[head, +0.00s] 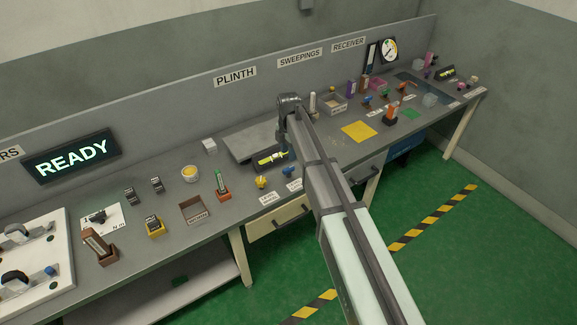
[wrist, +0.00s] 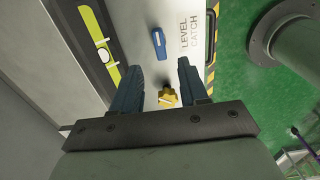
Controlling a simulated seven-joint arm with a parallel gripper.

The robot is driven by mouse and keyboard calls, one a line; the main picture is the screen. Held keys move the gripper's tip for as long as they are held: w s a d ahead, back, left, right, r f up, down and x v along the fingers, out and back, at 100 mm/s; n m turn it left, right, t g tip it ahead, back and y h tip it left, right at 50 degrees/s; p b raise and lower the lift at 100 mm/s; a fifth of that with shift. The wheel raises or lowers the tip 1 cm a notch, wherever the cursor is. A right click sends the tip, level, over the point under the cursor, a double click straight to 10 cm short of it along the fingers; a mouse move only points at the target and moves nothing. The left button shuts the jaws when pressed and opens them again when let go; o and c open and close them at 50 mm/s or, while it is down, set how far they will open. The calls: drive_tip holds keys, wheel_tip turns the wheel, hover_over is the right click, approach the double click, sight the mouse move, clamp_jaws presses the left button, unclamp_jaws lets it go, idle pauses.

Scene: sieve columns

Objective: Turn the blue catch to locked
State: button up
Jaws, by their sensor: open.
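The blue catch (wrist: 159,43) is a small elongated blue handle with a pale mark on it. In the wrist view it lies nearly upright in the picture, beside the printed words LEVEL CATCH (wrist: 189,40). My gripper (wrist: 157,74) is open, its two dark blue fingers apart with nothing held between them. The catch appears beyond the fingertips, in line with the gap, and apart from them. In the head view the catch (head: 288,171) is a small blue spot by the bench's front edge, close to my arm. I cannot read a locked mark.
A yellow knob (wrist: 167,97) shows between the fingers, and also left of the catch in the head view (head: 261,182). A yellow-green level vial (wrist: 101,47) lies left of the catch, by the grey plinth plate (head: 245,143). A wooden tray (head: 195,210) stands farther left.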

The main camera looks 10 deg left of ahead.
sight(288, 168)
wheel_tip(288, 168, down, 8)
drive_tip(key=shift+r, duration=0.1)
idle(0.4)
drive_tip(key=shift+c, duration=0.4)
clamp_jaws()
